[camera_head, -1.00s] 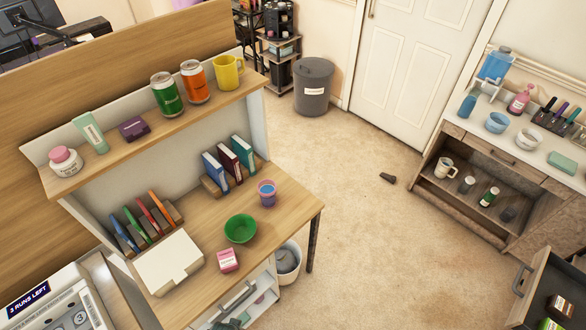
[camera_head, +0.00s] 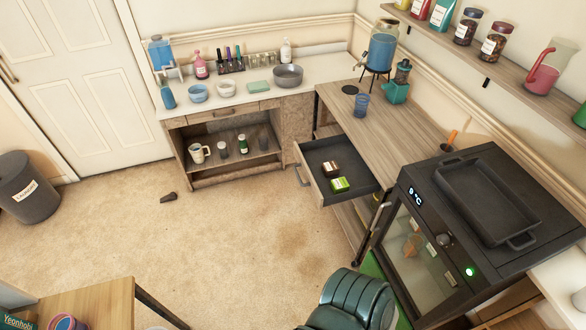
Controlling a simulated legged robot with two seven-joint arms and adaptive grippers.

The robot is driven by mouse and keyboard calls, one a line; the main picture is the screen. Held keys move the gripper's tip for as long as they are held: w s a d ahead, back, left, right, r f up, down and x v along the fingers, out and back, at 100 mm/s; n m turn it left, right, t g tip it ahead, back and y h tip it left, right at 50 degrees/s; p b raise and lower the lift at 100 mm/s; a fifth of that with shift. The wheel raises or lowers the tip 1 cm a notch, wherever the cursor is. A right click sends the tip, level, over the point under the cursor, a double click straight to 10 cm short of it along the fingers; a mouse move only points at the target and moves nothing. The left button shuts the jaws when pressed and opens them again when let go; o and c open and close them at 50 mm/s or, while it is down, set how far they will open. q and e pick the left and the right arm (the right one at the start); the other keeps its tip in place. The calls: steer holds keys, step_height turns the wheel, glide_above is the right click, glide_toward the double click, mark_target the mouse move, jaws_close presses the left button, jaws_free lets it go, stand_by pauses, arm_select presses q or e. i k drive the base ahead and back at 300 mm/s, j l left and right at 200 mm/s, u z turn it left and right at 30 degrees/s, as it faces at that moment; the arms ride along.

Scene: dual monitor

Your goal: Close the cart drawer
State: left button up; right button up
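The cart drawer (camera_head: 318,155) is pulled out from the wooden cart (camera_head: 423,125) on the right side of the room. It is dark inside and has a handle (camera_head: 301,176) on its front panel. A brown box (camera_head: 331,169) and a green box (camera_head: 340,184) lie in it. A dark green, ribbed, rounded thing (camera_head: 350,302) shows at the bottom edge; I cannot tell what it is. Neither of my grippers can be made out in view.
A black oven (camera_head: 425,240) with a tray (camera_head: 487,203) on top stands right of the drawer. A counter (camera_head: 245,95) with bowls and bottles runs along the back wall. Open carpet (camera_head: 225,240) lies in front of the drawer. A desk corner (camera_head: 95,300) is at lower left.

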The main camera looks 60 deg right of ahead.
mark_target(309, 156)
steer(key=z, duration=2)
